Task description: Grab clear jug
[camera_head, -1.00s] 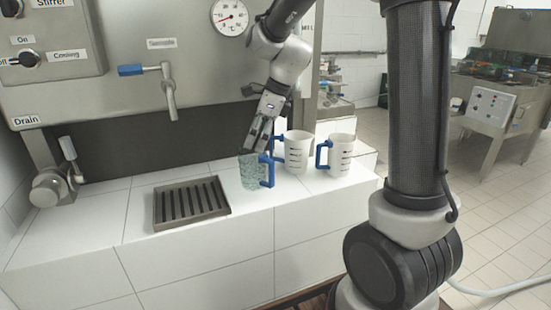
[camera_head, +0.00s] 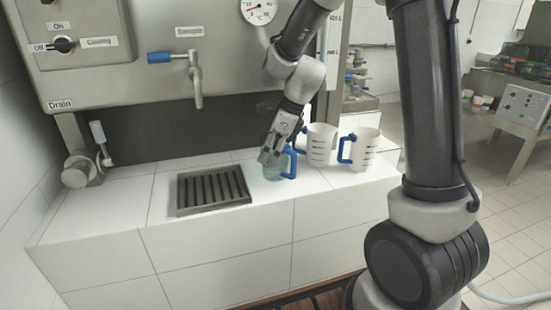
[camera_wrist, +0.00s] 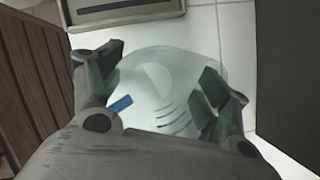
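The clear jug (camera_head: 273,173) stands on the white tiled counter, with its blue handle (camera_head: 291,164) toward the right. My gripper (camera_head: 268,158) is at the jug and hides much of its upper part. In the wrist view my gripper (camera_wrist: 160,82) is open, with one finger on either side of the pale see-through jug (camera_wrist: 160,75). The right finger overlaps the jug's edge; I cannot tell whether it touches. A small blue piece, likely the handle, shows near the left finger.
Two white jugs with blue handles (camera_head: 320,147) (camera_head: 365,150) stand close by on the right. A dark drain grate (camera_head: 213,190) lies to the left. A tap (camera_head: 195,80) hangs from the steel machine above the counter.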

